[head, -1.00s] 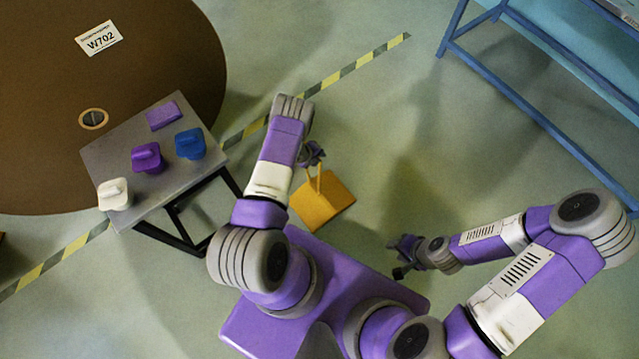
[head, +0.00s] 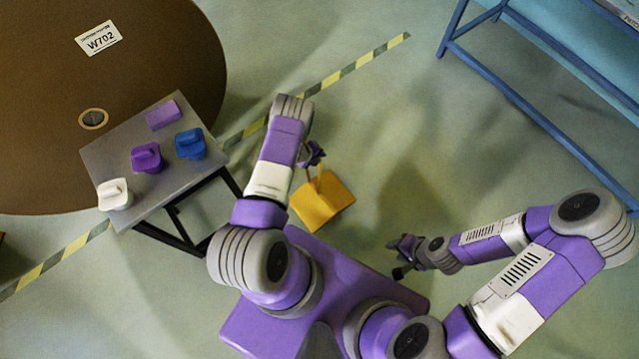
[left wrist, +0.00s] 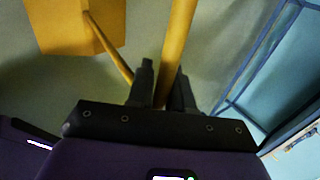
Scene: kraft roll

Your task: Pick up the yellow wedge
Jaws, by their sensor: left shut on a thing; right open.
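The yellow wedge (head: 322,201) shows in the head view as a yellow block with thin yellow bars rising from it. My left gripper (head: 312,156) is at the upper end of these bars, beside my left forearm. In the left wrist view, the wedge's block (left wrist: 75,25) is at the upper left, and my left gripper (left wrist: 163,82) is shut on a yellow bar of it that passes between the fingers. I cannot tell whether the block touches the floor. My right gripper (head: 400,258) is open and empty, right of the wedge and apart from it.
A grey table (head: 190,190) at left bears a white piece (head: 114,195), a purple piece (head: 146,157), a blue piece (head: 190,144) and a flat purple block (head: 163,115). A large brown roll (head: 150,60) lies behind it. A blue frame (head: 530,110) stands at upper right.

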